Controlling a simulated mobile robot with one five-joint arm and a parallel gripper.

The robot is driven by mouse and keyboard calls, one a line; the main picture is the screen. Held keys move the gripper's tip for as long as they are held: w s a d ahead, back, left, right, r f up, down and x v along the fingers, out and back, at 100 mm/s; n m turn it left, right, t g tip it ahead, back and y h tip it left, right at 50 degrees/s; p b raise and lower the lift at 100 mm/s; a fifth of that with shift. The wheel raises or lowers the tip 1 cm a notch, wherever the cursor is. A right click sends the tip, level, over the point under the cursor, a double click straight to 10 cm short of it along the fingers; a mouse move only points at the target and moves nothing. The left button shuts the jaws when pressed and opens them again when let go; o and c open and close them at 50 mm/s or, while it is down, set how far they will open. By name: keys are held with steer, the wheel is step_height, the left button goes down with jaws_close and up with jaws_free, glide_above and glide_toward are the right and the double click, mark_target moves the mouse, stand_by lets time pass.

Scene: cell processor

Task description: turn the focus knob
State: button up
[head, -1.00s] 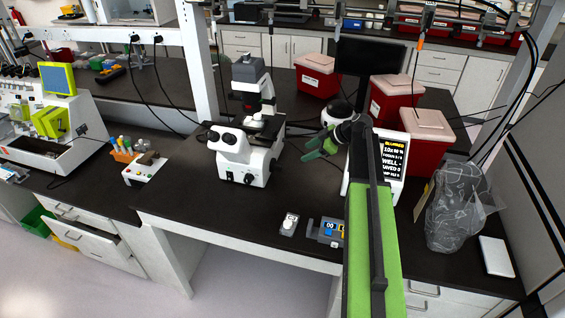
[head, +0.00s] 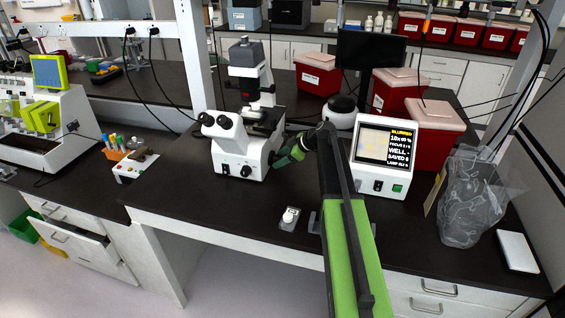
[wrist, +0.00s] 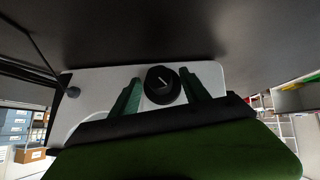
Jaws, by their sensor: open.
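The white microscope (head: 240,150) stands on the black bench left of my arm. Its focus knob (wrist: 162,85) shows in the wrist view as a dark round knob with a light mark, on a pale side panel (wrist: 100,82). My gripper (wrist: 160,92) is open, with one green finger on each side of the knob. Whether either finger touches the knob I cannot tell. In the head view my gripper (head: 276,158) is at the right side of the microscope base, and the knob is not clearly seen there.
A monitor unit (head: 385,152) reading "BLURRED" stands right of my arm. Red bins (head: 398,95) are behind it, and a clear bag (head: 470,205) is at the right. A small white-topped device (head: 289,217) lies near the front bench edge.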

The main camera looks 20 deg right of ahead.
jaws_close()
steer(key=shift+d, duration=0.3)
steer(key=shift+a, duration=0.2)
steer(key=shift+w+d+f+m+g+y, duration=0.1)
steer(key=shift+w+m+g+y, duration=0.05)
steer(key=shift+m+g+y, duration=0.45)
steer(key=shift+w+d+f+m+g+y, duration=0.15)
steer(key=shift+m+g+y, duration=0.25)
steer(key=shift+g, duration=0.4)
steer(key=shift+m+g+y+b, duration=0.6)
steer(key=shift+g+y+b, duration=0.25)
steer(key=shift+b, duration=0.3)
steer(key=shift+m+g+y+b, duration=0.5)
steer(key=shift+g+y+b, duration=0.05)
steer(key=shift+g+b, duration=0.1)
steer(key=shift+r, duration=0.1)
